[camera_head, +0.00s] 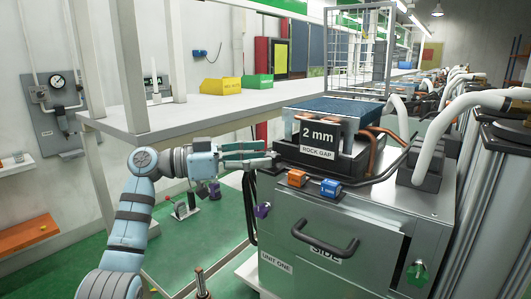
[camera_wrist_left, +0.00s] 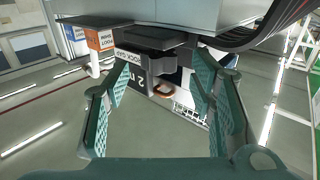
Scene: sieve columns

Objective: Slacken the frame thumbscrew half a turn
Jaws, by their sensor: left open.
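The sieve unit (camera_head: 350,225) is a metal cabinet with a dark frame on top and a "2 mm ROCK GAP" sign (camera_head: 318,138). My left gripper (camera_head: 268,156) is open at the left edge of that frame, fingers pointing right. A small dark part (camera_head: 274,154) sits at its fingertips and may be the frame thumbscrew; it is too small to tell. In the left wrist view a dark block (camera_wrist_left: 150,62) shows between the open fingers (camera_wrist_left: 160,78). I cannot tell whether they touch it. My right gripper is out of view.
An orange block (camera_head: 297,178) and a blue block (camera_head: 330,188) sit on the cabinet's front edge. A purple knob (camera_head: 262,210) and a green knob (camera_head: 418,272) are on the cabinet. White hoses (camera_head: 450,125) crowd the right. A white bench (camera_head: 200,108) stands behind my arm.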

